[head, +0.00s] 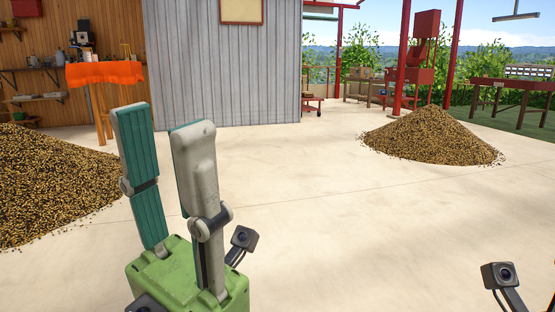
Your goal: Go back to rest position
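My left gripper (164,119) points upward at the lower left of the head view. Its two grey fingers with teal pads stand apart, with nothing between them, on a green body. It is open and empty. Of my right arm, only a small camera mount shows at the lower right edge; the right gripper's fingers are outside the frame.
A large bean pile (45,185) lies at left, partly cut off by the frame. Another bean pile (430,137) lies at the back right. An orange-covered table (104,73) stands by the wooden wall. Pale floor (330,210) between the piles is clear.

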